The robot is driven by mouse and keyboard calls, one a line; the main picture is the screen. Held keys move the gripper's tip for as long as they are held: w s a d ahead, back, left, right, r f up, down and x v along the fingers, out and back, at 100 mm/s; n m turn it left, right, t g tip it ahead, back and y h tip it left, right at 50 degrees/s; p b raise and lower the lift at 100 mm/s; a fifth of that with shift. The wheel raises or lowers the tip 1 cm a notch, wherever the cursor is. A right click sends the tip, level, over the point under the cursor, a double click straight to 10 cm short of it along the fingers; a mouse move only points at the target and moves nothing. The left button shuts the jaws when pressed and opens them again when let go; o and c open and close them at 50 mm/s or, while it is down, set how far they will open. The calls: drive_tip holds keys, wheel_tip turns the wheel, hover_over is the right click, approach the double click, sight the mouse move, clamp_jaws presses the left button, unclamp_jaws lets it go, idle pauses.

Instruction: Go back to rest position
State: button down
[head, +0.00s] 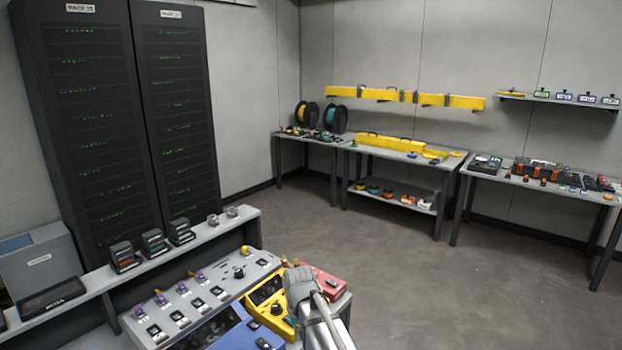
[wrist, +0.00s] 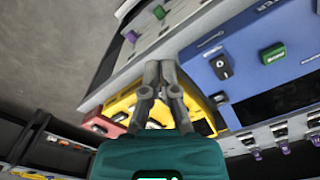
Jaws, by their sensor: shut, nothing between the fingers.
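My gripper (wrist: 160,68) shows in the wrist view with its two grey fingers together and nothing between them. Its fingertips appear over the border of a yellow device (wrist: 122,104) and a blue device (wrist: 262,48); I cannot tell the height above them. In the head view my arm (head: 322,318) reaches in from the bottom, over the right part of the near bench. The fingertips cannot be made out there. The yellow device (head: 262,297) and the blue device (head: 238,336) lie just left of the arm.
A red box (head: 328,283) is close to the arm's right side. A grey switch panel (head: 178,310) and a raised shelf (head: 95,284) with small black units are at left. Black server racks (head: 180,120) stand behind. Tables (head: 440,168) line the far wall; open floor (head: 400,275) lies between.

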drive_tip(key=s+d+m, duration=0.1)
drive_tip(key=s+d, duration=0.5)
drive_tip(key=d, duration=0.4)
drive_tip(key=s+d+m, duration=0.2)
drive_tip(key=s+d, duration=0.5)
drive_tip(key=d, duration=0.3)
drive_tip(key=shift+s+d, duration=0.25)
drive_tip(key=shift+s, duration=0.1)
